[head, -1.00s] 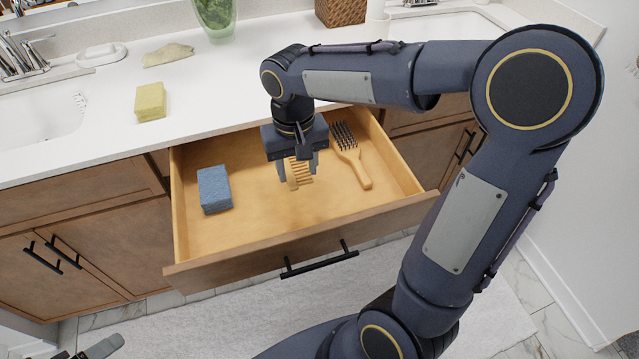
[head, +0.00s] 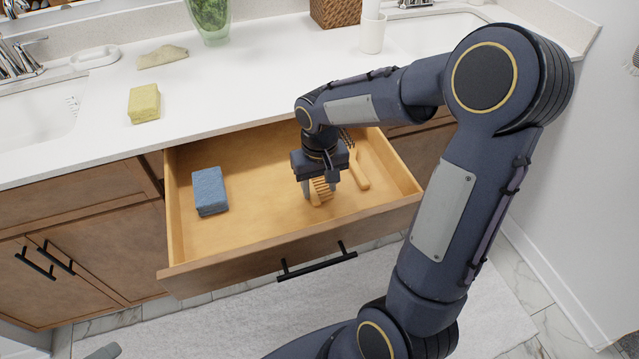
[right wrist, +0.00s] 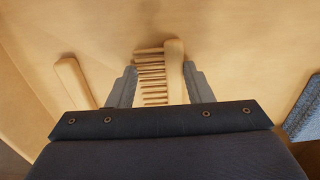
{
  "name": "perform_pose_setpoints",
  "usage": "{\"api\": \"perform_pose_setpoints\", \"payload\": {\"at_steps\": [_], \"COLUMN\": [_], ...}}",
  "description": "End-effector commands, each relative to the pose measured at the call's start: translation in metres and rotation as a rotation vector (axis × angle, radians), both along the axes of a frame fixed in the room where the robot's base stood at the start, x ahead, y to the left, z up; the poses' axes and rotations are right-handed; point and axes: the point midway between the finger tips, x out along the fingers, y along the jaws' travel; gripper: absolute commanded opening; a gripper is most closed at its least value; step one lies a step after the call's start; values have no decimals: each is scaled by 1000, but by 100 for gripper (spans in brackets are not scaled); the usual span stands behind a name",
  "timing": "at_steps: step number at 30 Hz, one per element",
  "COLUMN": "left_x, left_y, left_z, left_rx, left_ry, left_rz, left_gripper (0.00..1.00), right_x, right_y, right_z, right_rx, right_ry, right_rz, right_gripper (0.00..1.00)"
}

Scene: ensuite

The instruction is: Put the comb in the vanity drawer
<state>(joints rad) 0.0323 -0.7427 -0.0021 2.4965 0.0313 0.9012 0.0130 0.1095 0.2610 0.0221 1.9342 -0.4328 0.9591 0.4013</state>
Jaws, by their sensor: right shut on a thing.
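The light wooden comb (head: 320,191) is between the fingers of my right gripper (head: 321,187), which is shut on it. The right wrist view shows the comb's spine and teeth (right wrist: 174,62) between the two grey fingers (right wrist: 160,78). The gripper points down inside the open vanity drawer (head: 250,228), right of its middle. I cannot tell whether the comb touches the drawer floor. Only a grey tip of what looks like my left gripper (head: 104,352) shows at the bottom left edge; its jaws are not clear.
A blue sponge (head: 209,190) lies in the drawer's left part. A wooden hairbrush (head: 359,172) lies right of the comb, partly hidden by my arm. The counter holds a yellow sponge (head: 144,104), a folded cloth (head: 162,56), a green vase (head: 211,20) and a white cup (head: 372,34).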

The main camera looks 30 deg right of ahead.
Motion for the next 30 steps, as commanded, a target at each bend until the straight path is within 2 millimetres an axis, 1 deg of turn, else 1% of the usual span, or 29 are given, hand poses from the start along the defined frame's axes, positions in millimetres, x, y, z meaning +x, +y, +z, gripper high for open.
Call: {"api": "perform_pose_setpoints", "payload": {"at_steps": [5,6,10,18,22,26,30], "left_x": [0,0,0,0,0,0,0], "left_y": [0,0,0,0,0,0,0], "left_z": [-4,-2,-2,-1,2,7,13], "left_rx": [0,0,0,0,0,0,0], "left_ry": [0,0,0,0,0,0,0], "left_rz": [0,0,0,0,0,0,0], "left_gripper": [83,83,83,83,83,83,83], "right_x": [0,0,0,0,1,1,1], "right_y": [0,0,0,0,0,0,0], "right_z": [-5,-3,-3,-2,8,31,63], "right_rx": [0,0,0,0,0,0,1], "right_ry": [0,0,0,0,-4,-6,-6], "right_rz": [0,-1,-1,-1,-1,-1,-1], "right_gripper": [25,51,68,68,68,68,68]}}
